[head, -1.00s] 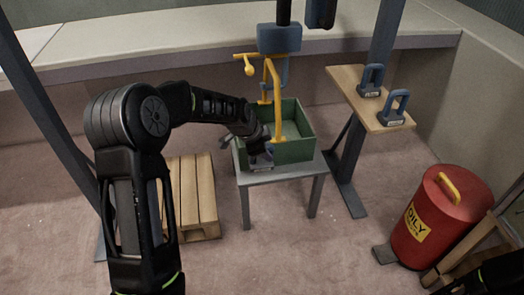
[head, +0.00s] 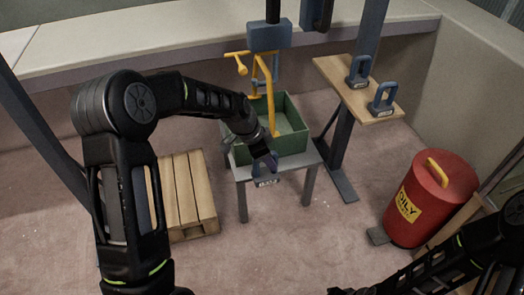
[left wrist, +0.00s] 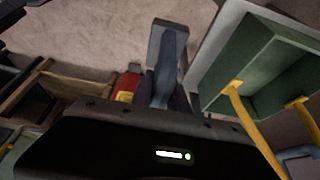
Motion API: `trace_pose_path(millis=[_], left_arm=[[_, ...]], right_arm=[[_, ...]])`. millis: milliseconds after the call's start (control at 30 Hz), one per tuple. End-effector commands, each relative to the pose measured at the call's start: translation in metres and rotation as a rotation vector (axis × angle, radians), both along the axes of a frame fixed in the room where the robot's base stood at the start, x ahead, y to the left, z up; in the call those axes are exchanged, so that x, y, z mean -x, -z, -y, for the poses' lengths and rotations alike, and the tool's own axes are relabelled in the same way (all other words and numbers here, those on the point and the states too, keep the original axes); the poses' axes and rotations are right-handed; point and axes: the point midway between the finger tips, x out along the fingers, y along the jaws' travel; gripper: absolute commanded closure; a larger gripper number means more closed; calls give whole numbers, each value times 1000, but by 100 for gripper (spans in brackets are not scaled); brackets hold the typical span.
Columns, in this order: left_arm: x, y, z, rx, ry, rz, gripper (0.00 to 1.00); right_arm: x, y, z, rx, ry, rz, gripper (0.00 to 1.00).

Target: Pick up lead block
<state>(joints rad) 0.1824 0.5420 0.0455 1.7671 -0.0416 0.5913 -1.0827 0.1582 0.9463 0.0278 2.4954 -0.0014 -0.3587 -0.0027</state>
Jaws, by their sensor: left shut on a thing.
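A lead block (head: 265,181), grey with a blue handle, hangs from my left gripper (head: 266,163) in the head view. The gripper is shut on its handle. The block overlaps the front edge of the small grey table (head: 242,172) and appears lifted off its top. In the left wrist view the block (left wrist: 161,30) shows beyond the fingers, its blue handle between them, beside the table and apart from the green box. Two similar blocks with blue handles (head: 359,70) (head: 382,99) stand on a wooden shelf. My right gripper (head: 343,291) barely shows at the bottom edge; its fingers are unclear.
A green open box (head: 296,143) sits on the table, with a yellow hooked frame (head: 268,95) over it. A wooden pallet (head: 183,195) lies left, a red oily-waste bin (head: 430,200) stands right. The wooden shelf (head: 335,77) is at back right. Floor in front is clear.

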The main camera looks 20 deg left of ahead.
Motion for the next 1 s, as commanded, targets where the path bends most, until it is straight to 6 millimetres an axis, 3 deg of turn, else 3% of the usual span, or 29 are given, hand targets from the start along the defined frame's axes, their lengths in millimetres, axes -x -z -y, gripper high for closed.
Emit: trace_pose_path(millis=[767,1000], left_arm=[[0,-4,4,6,-1,0,100],[0,-17,17,6,-48,3,100]], right_arm=[[0,-1,0,0,1,0,58],[0,-1,0,0,1,0,58]])
